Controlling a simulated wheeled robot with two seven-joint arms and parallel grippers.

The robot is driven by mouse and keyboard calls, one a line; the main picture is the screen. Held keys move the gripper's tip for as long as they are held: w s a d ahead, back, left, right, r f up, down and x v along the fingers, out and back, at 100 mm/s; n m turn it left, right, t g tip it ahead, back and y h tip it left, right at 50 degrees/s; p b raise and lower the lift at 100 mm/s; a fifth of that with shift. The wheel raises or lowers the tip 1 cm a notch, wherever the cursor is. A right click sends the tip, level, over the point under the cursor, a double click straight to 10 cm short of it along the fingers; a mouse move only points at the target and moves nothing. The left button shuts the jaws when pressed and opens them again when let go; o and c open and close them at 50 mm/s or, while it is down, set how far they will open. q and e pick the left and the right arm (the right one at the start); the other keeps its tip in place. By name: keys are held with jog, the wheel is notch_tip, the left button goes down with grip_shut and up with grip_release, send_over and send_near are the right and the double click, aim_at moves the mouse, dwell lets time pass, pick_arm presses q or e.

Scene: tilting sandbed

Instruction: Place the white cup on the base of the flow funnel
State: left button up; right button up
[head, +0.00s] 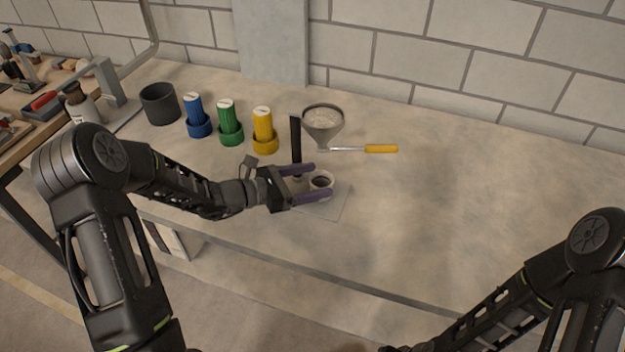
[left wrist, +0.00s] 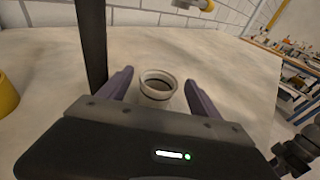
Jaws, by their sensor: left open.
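The white cup (head: 321,183) stands upright on or over the grey base plate (head: 328,208) of the flow funnel. The funnel (head: 322,122) is a grey cone beside a dark upright post (head: 296,140), with pale material in it. My left gripper (head: 315,182) is open, with its purple fingers on either side of the cup. In the left wrist view the cup (left wrist: 157,86) sits between the two spread fingers, with a gap at each side. The gripper hides part of the base. My right arm shows at the lower right, but its gripper is out of view.
Blue (head: 197,116), green (head: 229,122) and yellow (head: 263,130) cylinders stand in matching holders left of the post. A dark grey pot (head: 159,104) is further left. A yellow-handled tool (head: 381,149) is by the funnel. The table's right side is clear.

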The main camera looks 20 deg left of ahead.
pick_arm(q)
jog(key=b+v, duration=0.2)
jog(key=v, duration=1)
jog(key=shift+r+b, duration=0.1)
jog(key=shift+b, duration=0.2)
